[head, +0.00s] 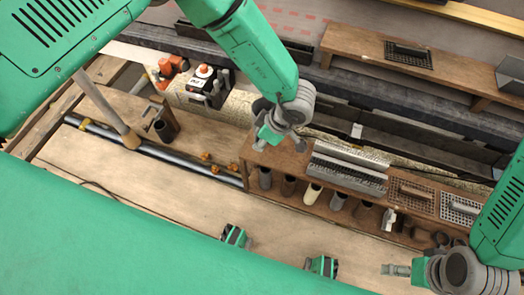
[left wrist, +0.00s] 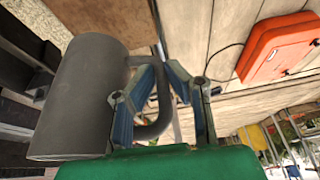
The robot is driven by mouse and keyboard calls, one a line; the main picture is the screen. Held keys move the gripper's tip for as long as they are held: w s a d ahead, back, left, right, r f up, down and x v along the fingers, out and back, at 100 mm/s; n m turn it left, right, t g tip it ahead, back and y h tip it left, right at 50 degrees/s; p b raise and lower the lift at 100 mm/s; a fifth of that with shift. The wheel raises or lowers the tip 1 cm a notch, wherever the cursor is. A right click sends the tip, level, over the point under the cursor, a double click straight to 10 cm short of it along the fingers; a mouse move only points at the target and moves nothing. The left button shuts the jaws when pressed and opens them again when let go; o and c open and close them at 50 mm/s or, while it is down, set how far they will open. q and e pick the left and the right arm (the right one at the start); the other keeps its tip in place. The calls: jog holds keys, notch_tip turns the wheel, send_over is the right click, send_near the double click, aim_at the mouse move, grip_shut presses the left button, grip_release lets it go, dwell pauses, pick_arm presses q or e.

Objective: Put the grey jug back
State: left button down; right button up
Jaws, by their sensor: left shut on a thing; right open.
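The grey jug (left wrist: 85,95) fills the left part of the left wrist view, with its looped handle (left wrist: 162,118) on its right side. My left gripper (left wrist: 162,75) is shut on that handle, with one finger on each side of it. In the head view my left gripper (head: 268,135) hangs over the left end of the wooden rack (head: 247,152). I cannot make out the jug clearly there; the gripper and wrist may hide it. My right gripper (head: 395,270) is open and empty at the lower right, in front of the rack.
Several small cylinders (head: 312,193) stand along the rack's front, and ridged grey trays (head: 347,175) lie on top. A mallet (head: 112,115) and a dark open cylinder (head: 166,128) are to the left. An orange case (left wrist: 280,45) shows in the left wrist view. The board in front is mostly clear.

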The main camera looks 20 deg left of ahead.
pick_arm(q)
notch_tip(320, 180, down, 7)
jog(key=b, duration=0.2)
jog(key=shift+b, duration=0.4)
jog(key=shift+f, duration=0.2)
jog(key=c, duration=1.6)
grip_release()
jog(key=shift+r, duration=0.1)
